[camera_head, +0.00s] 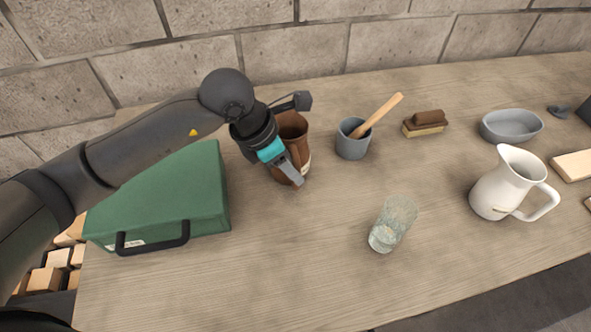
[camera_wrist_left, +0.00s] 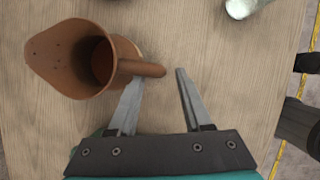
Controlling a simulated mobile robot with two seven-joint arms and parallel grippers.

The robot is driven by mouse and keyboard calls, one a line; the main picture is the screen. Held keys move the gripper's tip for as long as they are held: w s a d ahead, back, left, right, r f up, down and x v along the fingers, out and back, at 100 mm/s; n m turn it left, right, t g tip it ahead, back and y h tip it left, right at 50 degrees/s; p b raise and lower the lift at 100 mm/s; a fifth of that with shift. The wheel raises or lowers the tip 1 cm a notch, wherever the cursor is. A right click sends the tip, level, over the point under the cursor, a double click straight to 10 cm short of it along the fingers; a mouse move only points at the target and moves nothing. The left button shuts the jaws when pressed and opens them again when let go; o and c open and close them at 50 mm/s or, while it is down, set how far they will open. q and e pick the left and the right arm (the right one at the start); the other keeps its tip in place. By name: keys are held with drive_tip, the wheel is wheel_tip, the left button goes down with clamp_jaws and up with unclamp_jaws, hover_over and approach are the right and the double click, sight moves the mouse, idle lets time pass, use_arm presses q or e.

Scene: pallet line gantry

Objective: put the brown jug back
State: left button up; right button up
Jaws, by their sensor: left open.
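The brown jug (camera_head: 293,130) stands upright on the wooden table, left of the grey pot with a wooden tool. My left gripper (camera_head: 296,180) is at the jug, and its arm and wrist hide part of the jug's left side. In the left wrist view the jug (camera_wrist_left: 70,58) lies at upper left with its handle (camera_wrist_left: 143,68) pointing right. The open fingers (camera_wrist_left: 158,80) are near the handle, its end showing between the fingertips. I cannot tell whether they touch it. My right gripper is not in view.
A green case (camera_head: 165,200) lies left of the jug. The grey pot (camera_head: 352,145), a brush (camera_head: 426,125), a grey bowl (camera_head: 511,126), a white pitcher (camera_head: 500,190) and a clear glass (camera_head: 391,225) stand to the right. The table's front middle is clear.

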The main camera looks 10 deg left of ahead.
use_arm(q)
drive_tip(key=v, duration=0.8)
drive_tip(key=shift+r, duration=0.15)
